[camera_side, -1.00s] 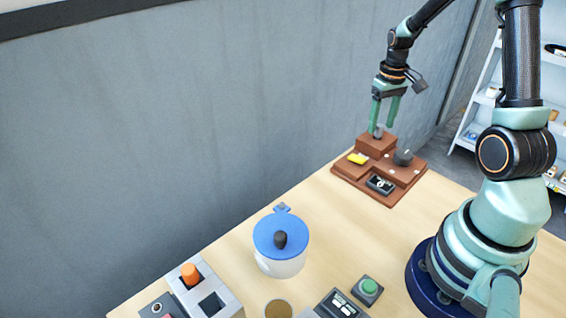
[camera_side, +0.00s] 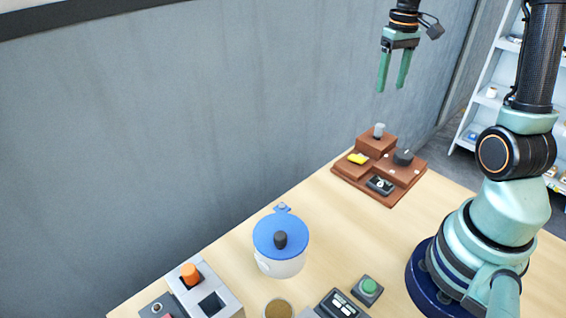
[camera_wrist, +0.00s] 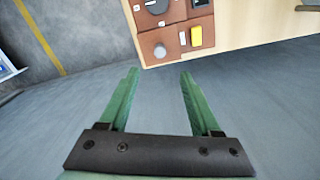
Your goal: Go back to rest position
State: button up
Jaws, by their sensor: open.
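My gripper (camera_side: 391,88) is open and empty, its green fingers pointing down, well above the stepped brown block. In the wrist view its two fingers (camera_wrist: 160,75) are apart with nothing between them. The brown block (camera_side: 392,195) stands at the far end of the table. A grey cylinder (camera_side: 379,131) stands upright on its raised back step and also shows in the wrist view (camera_wrist: 159,51). A yellow piece (camera_side: 358,158), a dark knob (camera_side: 403,157) and a small black device (camera_side: 381,185) sit on the other parts of the block.
A white pot with a blue lid (camera_side: 268,238) stands mid-table. Near the front are a grey block with an orange peg (camera_side: 190,274), a brown disc (camera_side: 278,309) and a green button (camera_side: 370,286). A grey wall (camera_side: 180,130) runs behind the table; white shelves (camera_side: 485,100) stand at right.

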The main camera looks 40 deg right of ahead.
jog(key=shift+r, duration=0.1)
jog(key=s+a+r+n+t, duration=0.2)
jog(key=a, duration=0.9)
jog(key=s+a+r+n+t, duration=0.1)
jog(key=s+a+r+t, duration=0.1)
jog(key=a, duration=1)
jog(key=shift+s+n+t, duration=0.15)
jog(key=shift+n+t, duration=0.25)
jog(key=shift+t, duration=0.4)
